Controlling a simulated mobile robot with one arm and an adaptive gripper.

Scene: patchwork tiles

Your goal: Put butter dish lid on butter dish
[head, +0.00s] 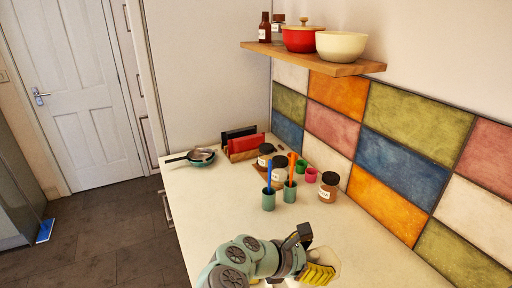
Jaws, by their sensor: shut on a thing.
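My gripper (316,273), with ribbed yellow fingers, is at the bottom of the head view, over the near part of the counter. It is shut on a pale cream object (328,256) that shows only in part behind the fingers. This may be the butter dish lid, but its shape is mostly hidden. I cannot make out the butter dish; my arm and the lower picture edge hide part of the counter.
Teal cups (268,201) with blue and orange utensils, and several dark-lidded jars (328,187), stand beyond my gripper. A shelf (310,60) overhangs the tiled wall. The counter's left side (205,215) is clear.

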